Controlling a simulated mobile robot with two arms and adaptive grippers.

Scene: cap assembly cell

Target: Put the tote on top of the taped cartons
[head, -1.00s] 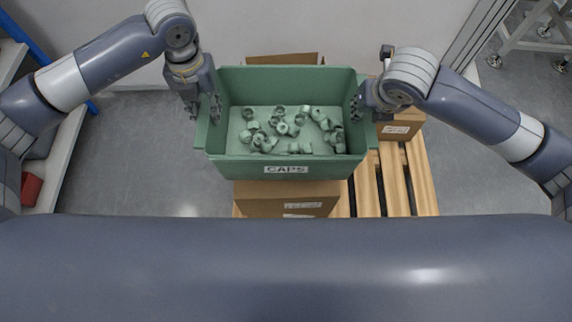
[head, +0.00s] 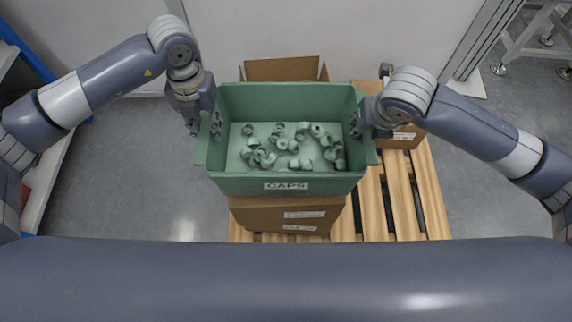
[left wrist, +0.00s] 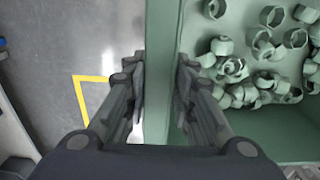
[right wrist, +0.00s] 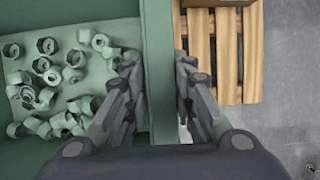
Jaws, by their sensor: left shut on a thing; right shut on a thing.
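The green tote (head: 235,184), labelled CAPS and holding several green caps, is held level between my two grippers. My left gripper (head: 207,122) is shut on its left wall; in the left wrist view the fingers (left wrist: 160,100) straddle the tote wall (left wrist: 160,50). My right gripper (head: 366,122) is shut on its right wall; in the right wrist view the fingers (right wrist: 160,100) straddle the wall (right wrist: 158,50). Cartons (head: 265,217) with white labels show below the tote's front. The tote hides their tops, and I cannot tell whether it touches them.
An open-flapped carton (head: 282,69) stands behind the tote. Another carton (head: 402,138) sits at the right on the wooden pallet (head: 428,190). A shelf edge (head: 50,165) is at the left. Grey floor (head: 130,180) lies clear between shelf and pallet.

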